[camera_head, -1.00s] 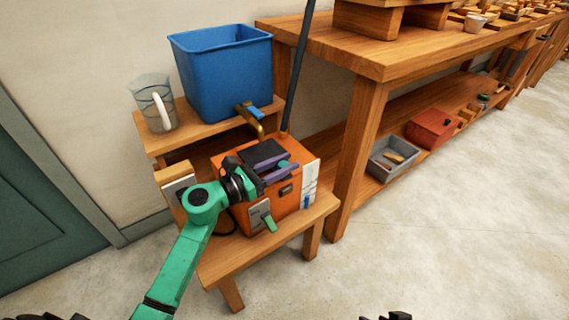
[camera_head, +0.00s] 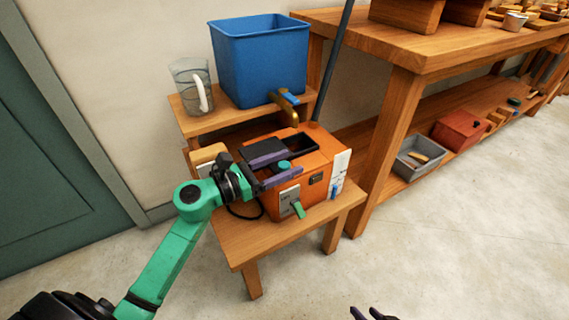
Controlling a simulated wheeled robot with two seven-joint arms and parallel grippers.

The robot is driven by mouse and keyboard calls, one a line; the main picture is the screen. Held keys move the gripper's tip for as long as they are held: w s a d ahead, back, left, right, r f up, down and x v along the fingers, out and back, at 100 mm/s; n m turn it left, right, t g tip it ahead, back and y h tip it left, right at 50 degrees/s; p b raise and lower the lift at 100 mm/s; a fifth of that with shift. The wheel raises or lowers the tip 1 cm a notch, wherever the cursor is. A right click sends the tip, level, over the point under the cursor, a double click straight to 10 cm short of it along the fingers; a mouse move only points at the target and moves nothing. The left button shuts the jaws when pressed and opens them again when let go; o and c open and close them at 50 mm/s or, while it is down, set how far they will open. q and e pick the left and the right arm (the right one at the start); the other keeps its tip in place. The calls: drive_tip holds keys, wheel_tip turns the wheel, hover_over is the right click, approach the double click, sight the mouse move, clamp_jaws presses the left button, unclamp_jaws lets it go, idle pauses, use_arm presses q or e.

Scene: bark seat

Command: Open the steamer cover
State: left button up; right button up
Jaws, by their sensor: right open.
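The steamer (camera_head: 310,190) is an orange box on a low wooden stool. Its dark flat cover (camera_head: 262,151) lies shifted to the left on the top. A dark rectangular opening (camera_head: 300,143) shows to the right of the cover. My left gripper (camera_head: 275,168), on the green arm, is at the cover's front edge. Its purple fingers are apart, with a small green knob (camera_head: 284,165) between them. I cannot tell whether a finger touches the knob. My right gripper (camera_head: 372,313) is open and empty at the bottom edge, far from the steamer and only partly in view.
A blue bin (camera_head: 260,62) with a brass tap and a clear jug (camera_head: 190,90) stand on the raised shelf behind the steamer. A wooden workbench (camera_head: 410,50) stands to the right, with a grey tray (camera_head: 418,155) and red box (camera_head: 460,132) below. The front floor is clear.

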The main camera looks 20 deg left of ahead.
use_arm(q)
drive_tip(key=shift+a, duration=0.1)
drive_tip(key=v, duration=1.4)
drive_tip(key=shift+s, duration=0.25)
